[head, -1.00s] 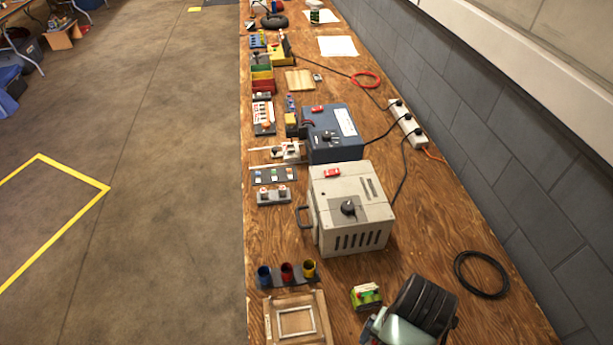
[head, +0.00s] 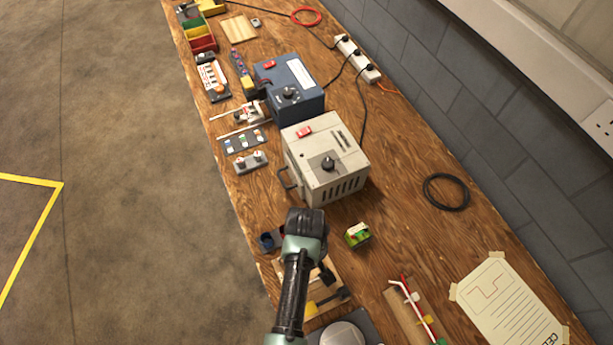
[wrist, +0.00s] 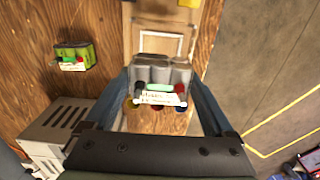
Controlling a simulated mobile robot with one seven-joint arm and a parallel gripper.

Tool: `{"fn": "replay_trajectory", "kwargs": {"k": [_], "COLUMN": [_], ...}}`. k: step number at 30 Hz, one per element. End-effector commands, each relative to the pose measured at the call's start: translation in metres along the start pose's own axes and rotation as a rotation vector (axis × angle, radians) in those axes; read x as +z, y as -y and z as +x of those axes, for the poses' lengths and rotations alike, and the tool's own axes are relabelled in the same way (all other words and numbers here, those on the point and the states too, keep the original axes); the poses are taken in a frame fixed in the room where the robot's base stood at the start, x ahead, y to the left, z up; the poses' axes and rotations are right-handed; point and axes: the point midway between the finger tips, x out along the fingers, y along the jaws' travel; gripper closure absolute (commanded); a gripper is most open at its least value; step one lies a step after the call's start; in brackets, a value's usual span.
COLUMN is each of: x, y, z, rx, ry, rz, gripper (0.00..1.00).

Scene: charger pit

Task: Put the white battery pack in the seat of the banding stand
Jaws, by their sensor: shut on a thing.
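The white battery pack (wrist: 162,75) is a block of pale cells with a printed label and red and green ends, seen in the wrist view. My gripper (wrist: 164,88) is shut on it, a finger on each side, and holds it above the bench. In the head view my wrist hides the gripper and pack. Beyond the pack is a wooden board (wrist: 147,18) with a pale square frame; the board also shows in the head view (head: 337,305), partly hidden by my arm. I cannot tell for sure which fixture is the banding stand.
A green pack (head: 357,235) stands on the bench right of my wrist. A beige box (head: 325,165) and a blue box (head: 290,90) stand farther back. Small cups, one blue (head: 266,241), are partly hidden by my wrist. A black cable loop (head: 446,191) lies to the right.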

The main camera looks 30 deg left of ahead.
Motion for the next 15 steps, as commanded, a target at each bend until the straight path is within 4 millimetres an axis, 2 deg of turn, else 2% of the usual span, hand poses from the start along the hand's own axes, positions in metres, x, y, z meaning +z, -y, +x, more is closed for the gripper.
{"fn": "replay_trajectory", "kwargs": {"k": [12, 15], "x": [0.0, 0.0], "y": [0.0, -0.001], "z": [0.046, 0.052], "rx": [0.001, 0.001], "ry": [-0.002, -0.001], "rz": [0.002, 0.003], "gripper": [0.98, 0.98]}}
